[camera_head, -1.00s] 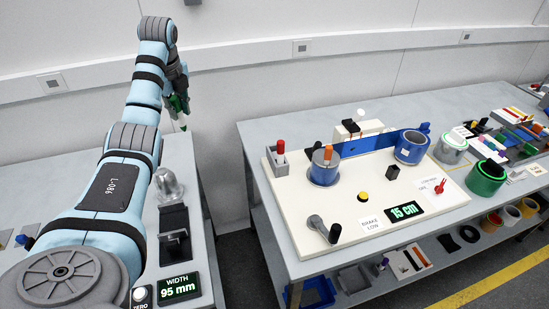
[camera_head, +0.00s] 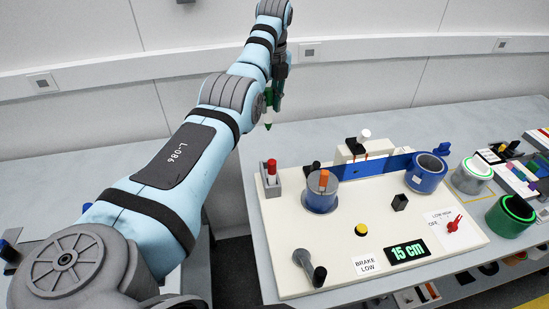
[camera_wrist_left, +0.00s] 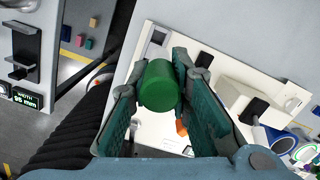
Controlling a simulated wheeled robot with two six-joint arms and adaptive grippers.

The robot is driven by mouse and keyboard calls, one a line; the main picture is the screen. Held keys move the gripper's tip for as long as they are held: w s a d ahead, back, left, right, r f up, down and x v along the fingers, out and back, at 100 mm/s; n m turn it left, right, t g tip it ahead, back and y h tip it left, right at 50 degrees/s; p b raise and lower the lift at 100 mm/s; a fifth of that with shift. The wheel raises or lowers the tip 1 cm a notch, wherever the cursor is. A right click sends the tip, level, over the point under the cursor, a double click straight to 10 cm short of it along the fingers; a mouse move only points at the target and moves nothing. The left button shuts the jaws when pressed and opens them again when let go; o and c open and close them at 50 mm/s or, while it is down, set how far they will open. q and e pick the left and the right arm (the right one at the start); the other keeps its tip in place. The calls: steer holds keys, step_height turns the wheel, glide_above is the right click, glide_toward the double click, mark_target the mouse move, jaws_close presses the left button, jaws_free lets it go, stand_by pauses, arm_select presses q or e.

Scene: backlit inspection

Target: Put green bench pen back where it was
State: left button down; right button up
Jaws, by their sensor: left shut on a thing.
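My left gripper (camera_head: 277,82) is high at the upper middle of the head view, above the back left of the white board. It is shut on the green bench pen (camera_head: 268,112), whose dark tip points down, clear of any surface. In the left wrist view the pen (camera_wrist_left: 161,86) shows as a thick green cylinder between the two teal fingers of the gripper (camera_wrist_left: 162,68). My right gripper is not in view.
A green-rimmed container (camera_head: 510,216) stands at right.

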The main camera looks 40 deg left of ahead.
mark_target(270, 125)
arm_select(q)
steer(key=f, duration=0.2)
steer(key=s+f, duration=0.1)
steer(key=f, duration=0.2)
steer(key=shift+s+a, duration=0.2)
steer(key=f, duration=0.4)
steer(key=f+b, duration=0.1)
steer(key=f, duration=0.8)
steer(key=shift+w+f+b, duration=0.35)
steer(key=shift+w+f, duration=0.05)
steer(key=c, duration=1.7)
jaws_free()
steer(key=shift+o, duration=1.2)
steer(key=shift+w, duration=0.15)
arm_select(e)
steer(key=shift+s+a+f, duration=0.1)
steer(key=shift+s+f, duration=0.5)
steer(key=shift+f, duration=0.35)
arm_select(q)
steer(key=r, duration=0.4)
steer(key=d+r+p, duration=0.1)
steer(key=r, duration=0.3)
steer(key=r+p, duration=0.1)
steer(key=r, duration=0.3)
steer(key=shift+s+d, duration=0.15)
steer(key=shift+s, duration=0.05)
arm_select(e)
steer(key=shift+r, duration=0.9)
